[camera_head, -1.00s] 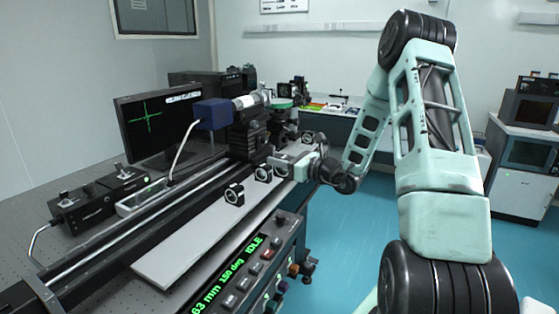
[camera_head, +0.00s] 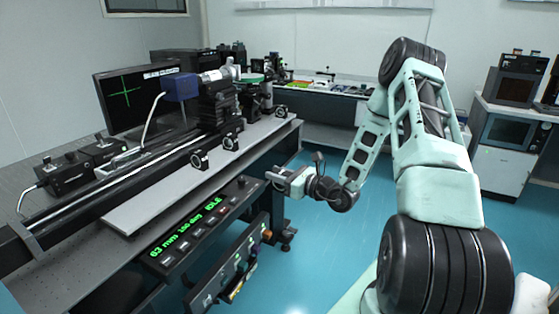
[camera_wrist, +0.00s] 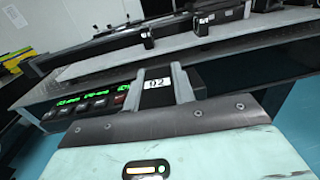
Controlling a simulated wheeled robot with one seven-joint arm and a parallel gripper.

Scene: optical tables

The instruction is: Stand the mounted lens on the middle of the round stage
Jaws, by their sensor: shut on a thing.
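My gripper (camera_head: 274,178) is in front of the table edge, to the right of the control panel. In the wrist view its two fingers (camera_wrist: 159,88) are closed on a small dark piece with a white label reading 92 (camera_wrist: 156,83), which I take to be the mounted lens. Its lens is not clearly visible. Other dark ring mounts stand on the pale board: one at the front (camera_head: 200,160), one in the middle (camera_head: 231,142) and one farther back (camera_head: 281,111). A round green-topped piece (camera_head: 250,78), perhaps the round stage, is at the back beside the black stand.
The pale board (camera_head: 150,200) runs along the table beside a black rail. A lit control panel (camera_head: 200,225) is on the table's front. A blue-ended camera (camera_head: 180,86) and monitor (camera_head: 135,98) stand behind. Blue floor (camera_head: 320,235) is open beneath my gripper.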

